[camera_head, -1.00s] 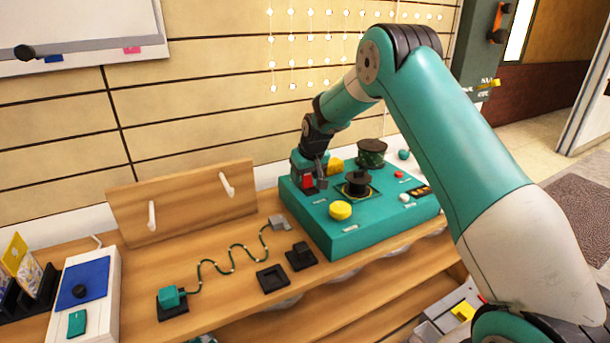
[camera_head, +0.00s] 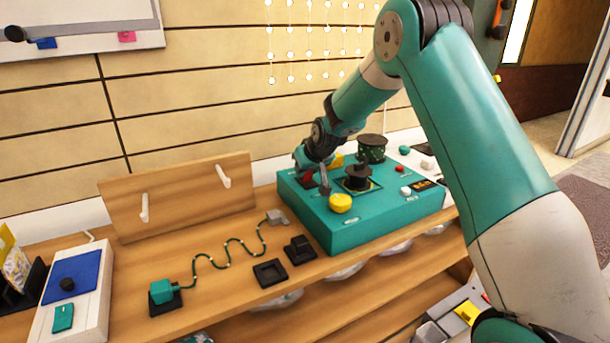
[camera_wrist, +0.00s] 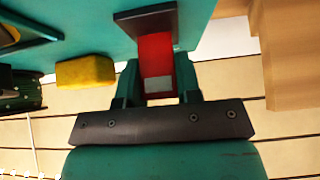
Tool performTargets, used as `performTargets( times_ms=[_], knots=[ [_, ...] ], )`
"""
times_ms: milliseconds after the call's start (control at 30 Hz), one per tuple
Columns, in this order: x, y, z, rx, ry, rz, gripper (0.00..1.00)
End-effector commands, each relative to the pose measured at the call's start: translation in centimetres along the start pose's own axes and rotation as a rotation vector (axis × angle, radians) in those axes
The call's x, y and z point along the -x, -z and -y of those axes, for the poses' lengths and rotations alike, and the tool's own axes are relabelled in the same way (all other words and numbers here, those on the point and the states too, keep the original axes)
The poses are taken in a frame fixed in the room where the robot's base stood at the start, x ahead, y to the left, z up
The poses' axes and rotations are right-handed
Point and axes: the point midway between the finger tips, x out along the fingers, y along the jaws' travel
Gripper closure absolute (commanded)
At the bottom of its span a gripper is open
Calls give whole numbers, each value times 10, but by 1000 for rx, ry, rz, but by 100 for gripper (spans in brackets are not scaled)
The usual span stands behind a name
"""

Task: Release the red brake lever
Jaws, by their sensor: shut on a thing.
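The red brake lever (camera_head: 307,176) stands at the back left of the teal control box (camera_head: 345,234). In the wrist view the red lever (camera_wrist: 155,58) rises from a dark base plate (camera_wrist: 145,20) and lies between my two fingers. My gripper (camera_head: 312,184) is shut on the lever. It also shows in the wrist view (camera_wrist: 156,85), with a finger on each side of the red part. In the head view my gripper partly hides the lever.
On the box are a yellow knob (camera_head: 341,203), a black spool (camera_head: 358,178) and a dark green cylinder (camera_head: 372,148). A yellow block (camera_wrist: 86,72) is beside the lever. A wooden board with pegs (camera_head: 180,196) stands to the left.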

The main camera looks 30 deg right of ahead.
Motion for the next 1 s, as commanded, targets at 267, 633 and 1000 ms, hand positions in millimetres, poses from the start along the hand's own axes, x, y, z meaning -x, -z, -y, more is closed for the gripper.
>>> performTargets(
  times_ms=[267, 633, 1000],
  knots=[
    [0, 1, 0, -1, 0, -1, 64],
    [1, 0, 0, -1, 0, 1, 43],
    [62, 3, -1, -1, -1, -2, 43]
  ],
)
